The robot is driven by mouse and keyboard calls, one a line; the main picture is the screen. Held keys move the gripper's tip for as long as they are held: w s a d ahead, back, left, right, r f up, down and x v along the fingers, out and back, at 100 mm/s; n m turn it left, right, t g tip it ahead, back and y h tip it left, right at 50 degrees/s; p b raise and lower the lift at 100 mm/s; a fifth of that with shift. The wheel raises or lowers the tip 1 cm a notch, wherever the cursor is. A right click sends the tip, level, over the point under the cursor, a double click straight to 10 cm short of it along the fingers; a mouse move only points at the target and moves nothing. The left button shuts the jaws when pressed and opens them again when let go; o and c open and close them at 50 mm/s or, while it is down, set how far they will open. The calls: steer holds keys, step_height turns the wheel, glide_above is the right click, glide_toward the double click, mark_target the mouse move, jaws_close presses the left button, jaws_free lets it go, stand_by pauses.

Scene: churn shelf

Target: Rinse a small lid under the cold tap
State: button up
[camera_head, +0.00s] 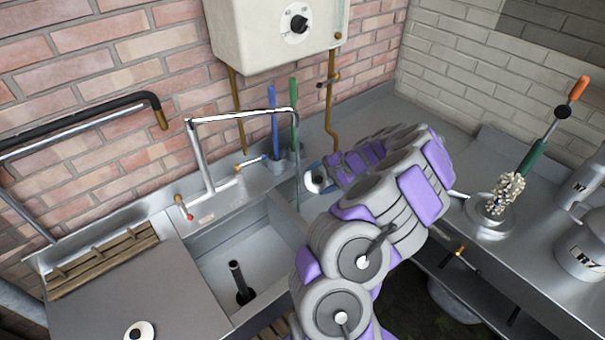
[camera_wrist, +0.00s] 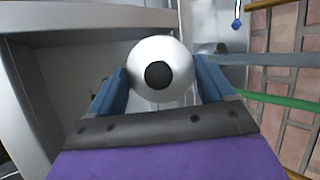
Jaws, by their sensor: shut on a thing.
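My gripper (camera_head: 318,176) is shut on a small white lid (camera_wrist: 177,50) with a dark round centre. In the wrist view the lid sits between my gripper's two blue fingers (camera_wrist: 160,88). In the head view the held lid (camera_head: 313,184) shows as a small white disc right of the sink basin (camera_head: 215,265). The tap (camera_head: 200,160) rises behind the basin, its long spout reaching right. A thin vertical line (camera_head: 298,165) drops from the spout end, just left of the lid; I cannot tell whether it is water. A blue-marked handle (camera_head: 250,162) and a red-marked handle (camera_head: 185,208) flank the tap.
A similar white disc with a dark centre (camera_head: 138,331) lies on the left drainboard. A dark standpipe (camera_head: 239,282) stands in the basin. Blue (camera_head: 274,135) and green (camera_head: 294,115) upright handles stand behind the spout. A white heater (camera_head: 270,35) hangs above. Metal cans (camera_head: 583,245) stand far right.

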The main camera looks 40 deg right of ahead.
mark_target(314, 187)
steer(key=shift+s+a+r+p, duration=0.1)
steer(key=shift+s+r+p, duration=0.25)
steer(key=shift+s, duration=0.2)
steer(key=shift+s+a+r+p, duration=0.1)
steer(key=shift+s+r+p, duration=0.25)
steer(key=shift+s, duration=0.25)
steer(key=shift+s+r+p, duration=0.25)
steer(key=shift+s+p, duration=0.2)
steer(key=shift+s, duration=0.1)
